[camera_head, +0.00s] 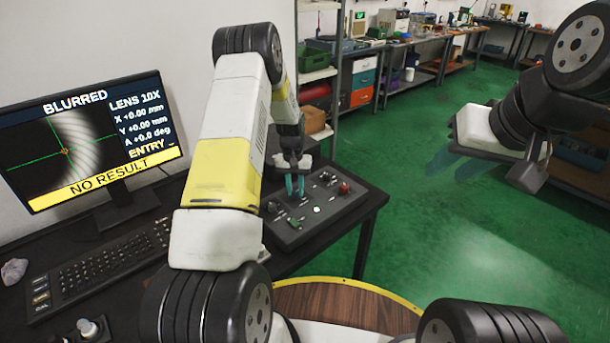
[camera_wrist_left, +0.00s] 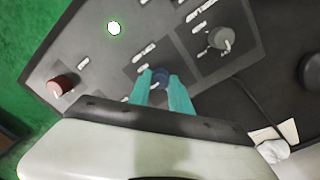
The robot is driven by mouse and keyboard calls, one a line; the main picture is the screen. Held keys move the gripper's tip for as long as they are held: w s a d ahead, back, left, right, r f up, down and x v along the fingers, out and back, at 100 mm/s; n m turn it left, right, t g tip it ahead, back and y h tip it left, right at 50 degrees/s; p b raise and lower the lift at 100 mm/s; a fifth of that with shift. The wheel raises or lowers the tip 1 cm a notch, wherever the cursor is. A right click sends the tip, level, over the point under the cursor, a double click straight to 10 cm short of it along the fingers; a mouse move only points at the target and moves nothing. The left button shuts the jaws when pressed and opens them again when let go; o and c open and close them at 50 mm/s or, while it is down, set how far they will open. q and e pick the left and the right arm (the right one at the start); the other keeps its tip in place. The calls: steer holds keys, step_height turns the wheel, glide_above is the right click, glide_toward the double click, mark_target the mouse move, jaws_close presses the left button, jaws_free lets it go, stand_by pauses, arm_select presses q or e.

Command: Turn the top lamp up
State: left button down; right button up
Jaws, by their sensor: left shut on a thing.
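The control panel (camera_head: 318,215) is a dark slanted box on the desk with several knobs and a lit white-green button (camera_head: 317,210). My left gripper (camera_head: 295,187) points down at it with teal fingers. In the left wrist view the fingers (camera_wrist_left: 165,90) are shut on a dark blue knob (camera_wrist_left: 160,77), which they partly hide. A grey knob (camera_wrist_left: 220,38) and a red-brown knob (camera_wrist_left: 63,85) stand on either side of it. The panel's labels are too small to read. My right gripper (camera_head: 457,165) hangs empty over the floor, its fingers apart.
The monitor (camera_head: 90,140) reads "BLURRED", "LENS 10X" and "NO RESULT" beside a grey striped curved image. A keyboard (camera_head: 105,260) lies in front of it. A round wooden surface (camera_head: 345,305) is at the bottom. Green floor (camera_head: 400,220) is clear at right.

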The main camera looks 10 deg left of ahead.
mark_target(295, 191)
arm_select(q)
steer(key=shift+m, duration=2.2)
steer(key=c, duration=1.2)
jaws_free()
steer(key=shift+r, duration=0.1)
step_height(295, 191, up, 8)
steer(key=shift+w+a+f, duration=0.1)
steer(key=shift+f, duration=0.1)
